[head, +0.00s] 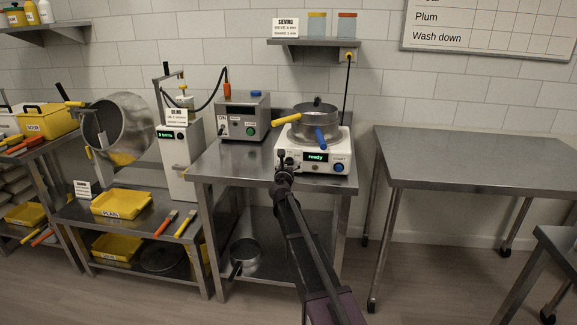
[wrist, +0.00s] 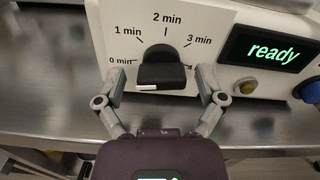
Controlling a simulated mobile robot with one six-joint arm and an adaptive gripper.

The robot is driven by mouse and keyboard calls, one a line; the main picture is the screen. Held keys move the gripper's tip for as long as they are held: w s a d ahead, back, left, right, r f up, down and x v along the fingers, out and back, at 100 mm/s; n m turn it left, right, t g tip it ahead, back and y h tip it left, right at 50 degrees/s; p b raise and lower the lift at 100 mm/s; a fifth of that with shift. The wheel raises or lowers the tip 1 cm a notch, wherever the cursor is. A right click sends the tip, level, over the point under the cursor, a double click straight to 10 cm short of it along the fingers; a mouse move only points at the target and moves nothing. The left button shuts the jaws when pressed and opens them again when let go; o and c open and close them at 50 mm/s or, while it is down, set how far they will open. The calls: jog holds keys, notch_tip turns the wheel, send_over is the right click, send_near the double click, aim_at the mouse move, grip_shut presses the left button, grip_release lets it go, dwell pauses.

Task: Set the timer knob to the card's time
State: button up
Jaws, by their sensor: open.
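The black timer knob (wrist: 160,58) is on the white front panel of the sieve shaker (head: 329,150). Labels 0, 1, 2 and 3 min arc around it, and the right end of the scale is hidden by a finger. A white mark shows at the knob's lower left; I cannot tell which time it marks. My gripper (wrist: 160,78) is open, with one finger on each side of the knob; contact is unclear. In the head view my gripper (head: 284,168) covers the knob area. A sieving card (head: 285,27) stands on the wall shelf; its small lines are too small to read surely.
A sieve pan (head: 312,122) with yellow and blue handles sits on top. A grey control box (head: 243,115) stands left; an empty steel table (head: 480,155) stands right.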

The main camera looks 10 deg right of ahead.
jog(key=shift+d, duration=0.1)
jog(key=shift+c, duration=0.2)
jog(key=c, duration=1.1)
jog(key=shift+m, duration=0.4)
jog(key=m, duration=0.4)
jog(key=shift+w, duration=0.1)
jog(key=m, duration=0.5)
jog(key=shift+a+r, duration=0.1)
jog(key=shift+a, duration=0.15)
